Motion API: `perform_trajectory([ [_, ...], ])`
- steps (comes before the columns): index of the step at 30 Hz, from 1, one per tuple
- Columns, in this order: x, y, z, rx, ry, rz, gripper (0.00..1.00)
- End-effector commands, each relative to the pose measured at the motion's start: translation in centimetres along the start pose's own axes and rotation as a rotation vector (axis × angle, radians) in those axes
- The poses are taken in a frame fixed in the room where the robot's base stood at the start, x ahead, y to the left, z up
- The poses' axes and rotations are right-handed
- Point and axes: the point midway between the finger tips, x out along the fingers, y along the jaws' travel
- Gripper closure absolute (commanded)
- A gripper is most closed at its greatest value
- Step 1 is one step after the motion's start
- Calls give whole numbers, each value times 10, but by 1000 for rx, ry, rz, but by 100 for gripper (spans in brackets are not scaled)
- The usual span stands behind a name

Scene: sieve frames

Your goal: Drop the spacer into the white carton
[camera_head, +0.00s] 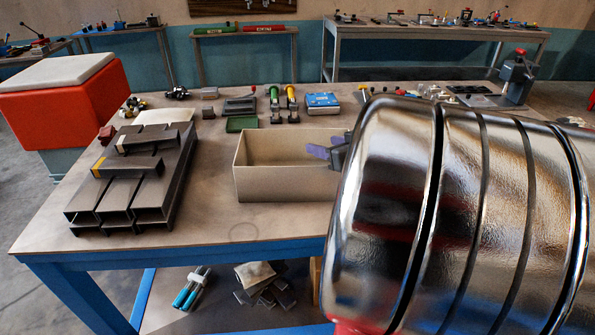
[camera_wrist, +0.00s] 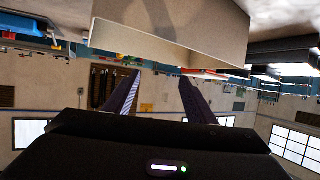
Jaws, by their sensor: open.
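The white carton (camera_head: 285,185) is an open-topped, cream-coloured box near the front middle of the workbench. Its right end is hidden behind my shiny arm, and its near wall hides part of the floor. No spacer shows in the visible part of its inside. My gripper (camera_head: 322,152), with purple fingers, is at the carton's right part, around rim height. In the wrist view my gripper (camera_wrist: 160,78) is open with nothing between its fingers, and the carton (camera_wrist: 215,25) shows upside down at the top. I cannot pick out the spacer for certain.
Stacked metal tubes (camera_head: 130,185) lie left of the carton. A green tray (camera_head: 241,124), a blue scale (camera_head: 322,102) and small tools stand behind it. A red box with a pale lid (camera_head: 65,105) stands at the left.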

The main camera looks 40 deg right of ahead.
Motion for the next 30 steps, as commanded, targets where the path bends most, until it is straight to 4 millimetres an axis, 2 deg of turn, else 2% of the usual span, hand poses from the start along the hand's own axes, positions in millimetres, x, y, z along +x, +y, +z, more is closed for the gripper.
perform_trajectory([
  [3,-14,1,-1,0,2,2,50],
  [7,-21,0,0,-1,1,1,50],
  [30,-21,-1,0,-1,0,-2,50],
])
